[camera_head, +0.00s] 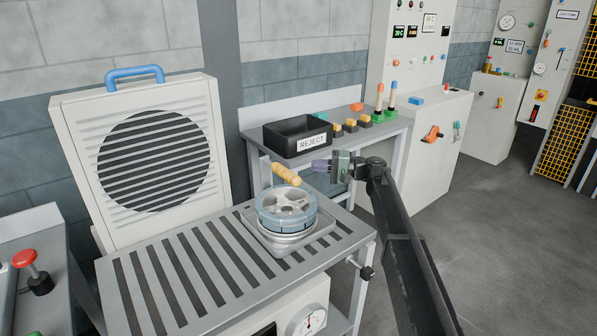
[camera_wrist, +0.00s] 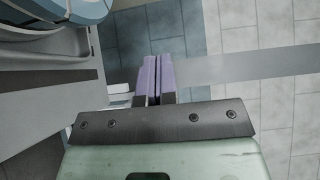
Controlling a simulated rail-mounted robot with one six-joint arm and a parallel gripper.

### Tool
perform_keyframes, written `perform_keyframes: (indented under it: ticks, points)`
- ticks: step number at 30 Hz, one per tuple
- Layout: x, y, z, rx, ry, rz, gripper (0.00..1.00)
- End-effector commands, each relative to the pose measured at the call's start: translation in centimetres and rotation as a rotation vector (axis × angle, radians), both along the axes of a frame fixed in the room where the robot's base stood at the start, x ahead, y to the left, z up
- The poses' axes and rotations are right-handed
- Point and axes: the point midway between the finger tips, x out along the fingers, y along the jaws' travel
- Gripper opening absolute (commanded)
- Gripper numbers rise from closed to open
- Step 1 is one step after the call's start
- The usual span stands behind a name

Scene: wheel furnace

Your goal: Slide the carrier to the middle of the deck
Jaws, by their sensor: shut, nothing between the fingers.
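The carrier (camera_head: 262,239) is a grey square tray on the slotted metal deck (camera_head: 172,277), towards its right end. A silver spoked wheel with a blue-grey rim (camera_head: 287,210) sits on it. A tan ribbed handle (camera_head: 286,174) shows just behind the wheel. My gripper (camera_head: 318,166) is shut and empty, with purple fingers, raised to the right of the handle and apart from it. In the wrist view the shut fingers (camera_wrist: 159,79) point over the floor. The wheel's rim (camera_wrist: 70,10) and the carrier's edge (camera_wrist: 82,45) show at upper left there.
A white louvred panel with a blue handle (camera_head: 150,160) stands behind the deck at left. A black reject bin (camera_head: 297,138) sits on the back bench. Open floor lies to the right.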

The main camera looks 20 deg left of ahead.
Motion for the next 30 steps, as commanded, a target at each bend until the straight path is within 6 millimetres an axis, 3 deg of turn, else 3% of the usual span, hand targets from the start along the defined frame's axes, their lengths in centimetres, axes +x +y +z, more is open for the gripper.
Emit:
perform_keyframes:
  ticks: [13,19,30]
  points:
    - [-1.4,9.1,0.0,-0.002,0.0,0.002,0.0]
    - [-4.1,10.7,0.0,-0.002,0.0,0.0,0.0]
    - [-4.7,11.2,0.0,-0.002,0.0,-0.001,0.0]
